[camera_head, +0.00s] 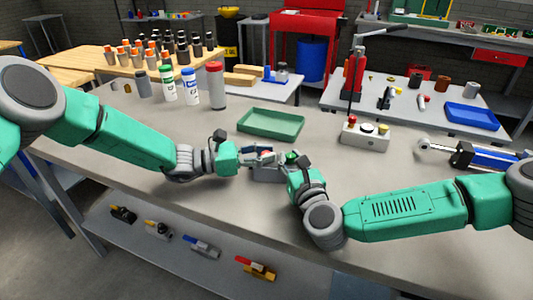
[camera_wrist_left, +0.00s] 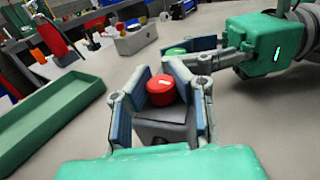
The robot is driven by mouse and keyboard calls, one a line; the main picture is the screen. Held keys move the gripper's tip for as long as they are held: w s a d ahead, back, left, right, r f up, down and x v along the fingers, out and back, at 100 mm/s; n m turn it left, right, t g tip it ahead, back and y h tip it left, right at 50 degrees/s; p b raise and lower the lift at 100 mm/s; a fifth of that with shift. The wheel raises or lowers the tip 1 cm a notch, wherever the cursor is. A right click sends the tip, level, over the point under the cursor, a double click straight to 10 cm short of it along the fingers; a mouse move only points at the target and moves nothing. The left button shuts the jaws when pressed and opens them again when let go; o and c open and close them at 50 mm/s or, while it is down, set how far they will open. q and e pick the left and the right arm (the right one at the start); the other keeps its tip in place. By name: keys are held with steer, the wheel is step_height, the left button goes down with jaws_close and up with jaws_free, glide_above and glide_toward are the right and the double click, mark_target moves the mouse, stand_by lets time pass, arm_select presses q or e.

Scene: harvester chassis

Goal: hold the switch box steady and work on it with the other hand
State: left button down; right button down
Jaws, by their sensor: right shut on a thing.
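The small grey switch box (camera_head: 268,173) stands on the table between my two hands. In the left wrist view the box (camera_wrist_left: 165,133) shows a red button (camera_wrist_left: 162,90) on top, with a green button (camera_wrist_left: 176,51) behind it. My left gripper (camera_head: 260,156) has its fingers apart, one on each side of the box's red-button end; it also shows in the left wrist view (camera_wrist_left: 162,112). Whether its pads touch the box is unclear. My right gripper (camera_head: 291,160) is shut on the box's far end, by the green button. Its fingers partly hide that end.
A green tray (camera_head: 271,124) lies just behind the box. A larger control box (camera_head: 365,136) with several buttons stands behind and to the right. A blue-and-silver cylinder (camera_head: 480,157) lies at the right. Bottles (camera_head: 189,88) stand at the back left. The table front is clear.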

arm_select(q)
steer(key=shift+f+n+t+y, duration=0.1)
steer(key=shift+n+t+y, duration=0.45)
steer(key=shift+n+t, duration=0.5)
steer(key=shift+n+t+y, duration=0.55)
steer(key=shift+n+t, duration=0.1)
steer(key=shift+t, duration=0.8)
steer(key=c, duration=1.3)
jaws_free()
steer(key=v, duration=0.8)
steer(key=shift+a, duration=0.15)
